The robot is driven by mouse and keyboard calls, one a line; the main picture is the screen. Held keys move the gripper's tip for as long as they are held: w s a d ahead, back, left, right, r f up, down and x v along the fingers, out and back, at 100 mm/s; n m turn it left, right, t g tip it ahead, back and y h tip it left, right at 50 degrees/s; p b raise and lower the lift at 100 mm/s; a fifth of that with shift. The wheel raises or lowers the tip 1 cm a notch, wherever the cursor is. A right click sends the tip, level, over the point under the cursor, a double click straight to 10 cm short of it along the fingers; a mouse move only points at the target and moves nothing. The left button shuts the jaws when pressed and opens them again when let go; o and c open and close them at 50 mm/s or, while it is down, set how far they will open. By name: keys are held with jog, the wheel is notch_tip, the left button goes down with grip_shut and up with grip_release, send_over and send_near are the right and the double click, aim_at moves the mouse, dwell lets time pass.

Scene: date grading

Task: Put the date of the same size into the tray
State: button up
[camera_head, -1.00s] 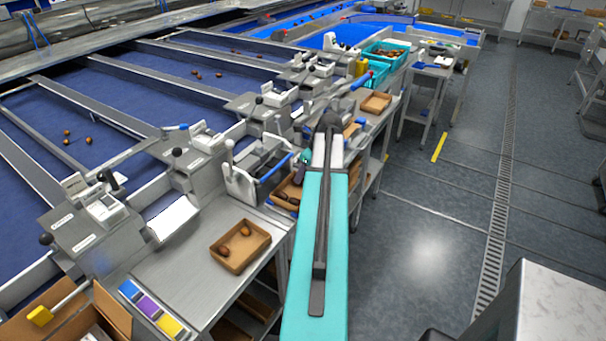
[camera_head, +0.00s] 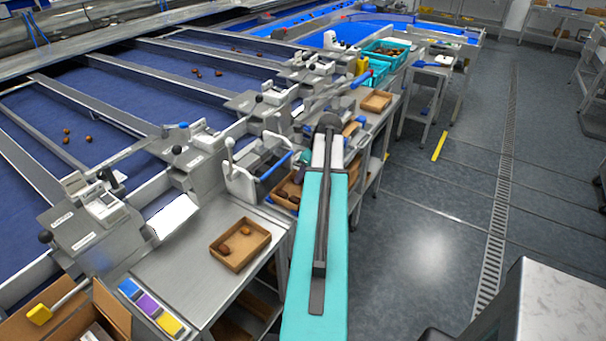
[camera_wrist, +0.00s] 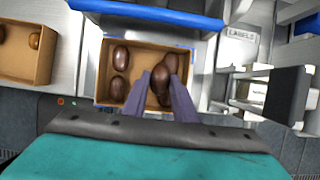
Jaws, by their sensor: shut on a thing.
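In the wrist view my gripper (camera_wrist: 158,80) points down into a brown cardboard tray (camera_wrist: 100,72). It is shut on a dark brown date (camera_wrist: 159,88) held between its purple-grey fingers. Another date (camera_wrist: 170,63) shows close beside the fingers. Two more dates lie at the tray's left side, one farther (camera_wrist: 120,56) and one nearer (camera_wrist: 117,89). I cannot tell whether the held date touches the tray floor.
Left of it, another cardboard tray (camera_head: 231,263) with two dates stands on the steel bench.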

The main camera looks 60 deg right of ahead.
jog(key=shift+f, duration=0.7)
dwell(0.7)
jog(key=o, duration=0.7)
jog(key=shift+o, duration=0.2)
jog(key=b+v, duration=0.4)
jog(key=v, duration=1)
jog(key=shift+w+f, duration=0.1)
dwell(0.6)
